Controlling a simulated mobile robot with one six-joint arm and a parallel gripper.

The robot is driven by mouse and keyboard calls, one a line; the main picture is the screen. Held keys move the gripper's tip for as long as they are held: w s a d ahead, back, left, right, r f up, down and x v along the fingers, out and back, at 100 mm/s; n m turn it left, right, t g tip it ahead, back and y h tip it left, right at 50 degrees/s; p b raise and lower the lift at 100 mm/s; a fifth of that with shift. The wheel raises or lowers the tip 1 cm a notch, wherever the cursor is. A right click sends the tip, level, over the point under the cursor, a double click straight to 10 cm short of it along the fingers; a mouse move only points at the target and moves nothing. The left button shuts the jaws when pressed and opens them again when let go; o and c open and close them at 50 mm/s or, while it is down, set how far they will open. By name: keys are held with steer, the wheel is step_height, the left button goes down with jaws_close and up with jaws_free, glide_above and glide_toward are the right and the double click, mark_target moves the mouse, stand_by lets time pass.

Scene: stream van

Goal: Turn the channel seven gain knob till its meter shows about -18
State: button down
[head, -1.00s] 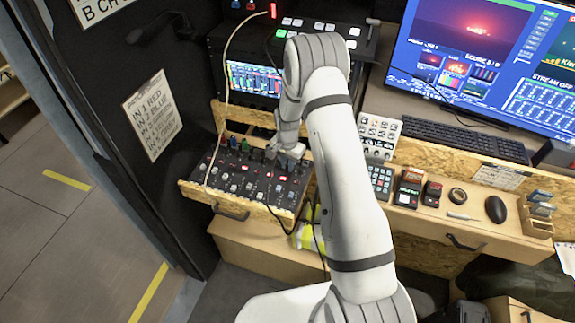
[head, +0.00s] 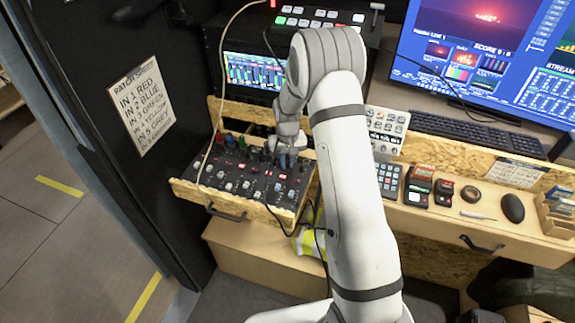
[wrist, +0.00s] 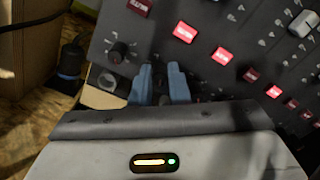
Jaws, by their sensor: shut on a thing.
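The mixer panel (head: 240,178) lies in a plywood tray below the small screen, with rows of knobs and red lit buttons. My gripper (head: 287,160) reaches down onto its right part. In the wrist view my gripper's two blue fingertips (wrist: 161,85) are close together on a small dark knob, mostly hidden between them. I cannot read which channel it belongs to. Another dark knob (wrist: 122,50) with a pale mark stands just left of the fingers. The meter screen (head: 254,72) shows several coloured bars; its figures are too small to read.
A pale cable (head: 222,80) hangs over the mixer's left side. Coloured plugs (head: 229,141) stand along its back edge. A keypad (head: 388,178) and a button pad (head: 388,128) are right of my arm.

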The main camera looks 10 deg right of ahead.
mark_target(287, 163)
steer(key=shift+n+b, duration=0.3)
steer(key=shift+n, duration=0.3)
steer(key=c, duration=1.4)
jaws_free()
steer(key=shift+r+b, duration=0.5)
steer(key=shift+r, duration=3.45)
